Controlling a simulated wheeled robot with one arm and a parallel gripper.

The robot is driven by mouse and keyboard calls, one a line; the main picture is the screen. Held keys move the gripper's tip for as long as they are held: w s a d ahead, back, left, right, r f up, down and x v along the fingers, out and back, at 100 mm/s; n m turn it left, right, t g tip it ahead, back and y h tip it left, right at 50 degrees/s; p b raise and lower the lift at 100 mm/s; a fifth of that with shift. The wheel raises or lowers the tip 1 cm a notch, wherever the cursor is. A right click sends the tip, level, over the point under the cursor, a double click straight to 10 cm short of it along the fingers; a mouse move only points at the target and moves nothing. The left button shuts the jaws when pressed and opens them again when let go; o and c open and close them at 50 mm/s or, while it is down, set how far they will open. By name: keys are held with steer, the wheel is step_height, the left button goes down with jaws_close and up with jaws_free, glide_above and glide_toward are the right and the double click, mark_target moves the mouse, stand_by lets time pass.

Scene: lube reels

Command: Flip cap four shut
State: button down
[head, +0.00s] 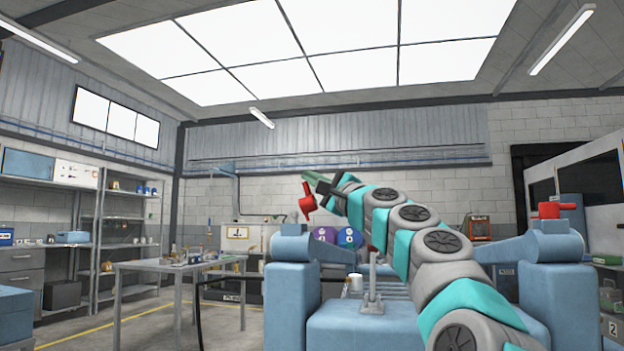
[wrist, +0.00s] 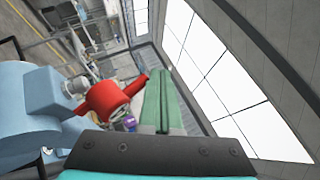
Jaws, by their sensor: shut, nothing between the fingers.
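A red cap (head: 306,203) stands raised above the left blue post (head: 292,243) in the head view. In the wrist view the red cap (wrist: 108,97) shows a ring-like opening and a short arm, beside the blue body (wrist: 35,115). A second red cap (head: 556,210) sits on top of the right blue post (head: 550,250). No number four is readable on either. My gripper (head: 312,177) is shut and empty, just above and right of the raised cap. Its green fingers (wrist: 163,85) lie close beside that cap in the wrist view; I cannot tell if they touch.
A wide blue body (head: 340,325) with a grey metal bracket and a white cup (head: 354,283) lies between the posts. Purple and blue reels (head: 349,238) stand behind. A metal table (head: 150,266) with small items and shelves are at left.

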steer(key=shift+b+v, duration=1.35)
steer(key=shift+v, duration=2.5)
steer(key=s+d+n+y+b, duration=0.1)
steer(key=d+n+y+b, duration=0.3)
steer(key=d+n, duration=0.95)
steer(key=s+a+f+n+g+b, duration=0.2)
steer(key=s+a+f+n, duration=0.15)
steer(key=a+n, duration=0.7)
steer(key=w+a+r+n+p, duration=0.2)
steer(key=w+a+r+p, duration=0.2)
steer(key=w, duration=0.4)
steer(key=shift+w+a, duration=0.35)
steer(key=shift+a, duration=0.35)
